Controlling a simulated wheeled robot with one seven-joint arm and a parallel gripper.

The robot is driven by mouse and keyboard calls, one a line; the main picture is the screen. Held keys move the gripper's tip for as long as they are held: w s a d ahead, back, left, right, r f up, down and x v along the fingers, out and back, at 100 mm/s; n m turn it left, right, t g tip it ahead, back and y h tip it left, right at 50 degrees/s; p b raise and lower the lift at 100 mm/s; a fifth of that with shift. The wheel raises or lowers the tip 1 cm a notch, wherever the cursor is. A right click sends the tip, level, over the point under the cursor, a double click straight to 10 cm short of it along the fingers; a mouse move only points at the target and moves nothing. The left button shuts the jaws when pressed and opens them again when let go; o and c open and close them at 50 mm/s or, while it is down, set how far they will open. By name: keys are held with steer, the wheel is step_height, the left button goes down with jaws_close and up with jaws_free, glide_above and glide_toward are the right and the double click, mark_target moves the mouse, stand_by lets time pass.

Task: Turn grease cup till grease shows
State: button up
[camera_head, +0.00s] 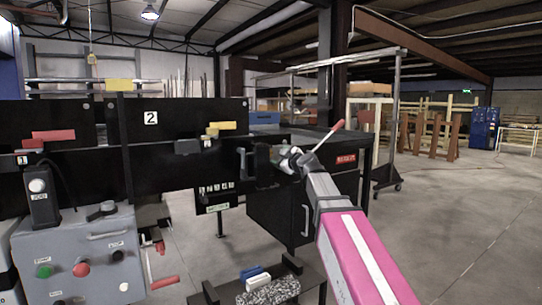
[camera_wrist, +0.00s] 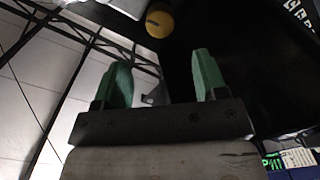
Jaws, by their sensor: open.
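A round yellow-brass cap, which looks like the grease cup (camera_wrist: 160,20), shows at the top of the wrist view. My gripper (camera_wrist: 160,68) has two green fingers, spread apart with nothing between them. The cup lies beyond the fingertips, about in line with the gap, and does not touch them. In the head view my gripper (camera_head: 277,163) is small, beside the black machine (camera_head: 255,158) at its right end. I cannot pick out the cup there. No grease can be made out on the cup.
A red-handled lever (camera_head: 328,135) rises close by my wrist. A black cabinet (camera_head: 278,212) stands below. A grey control box (camera_head: 78,255) with green and red buttons is at left. A low black stand (camera_head: 312,275) holds a blue block and a speckled cloth. Floor at right is open.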

mark_target(271, 154)
steer(key=x, duration=0.8)
steer(key=c, duration=0.9)
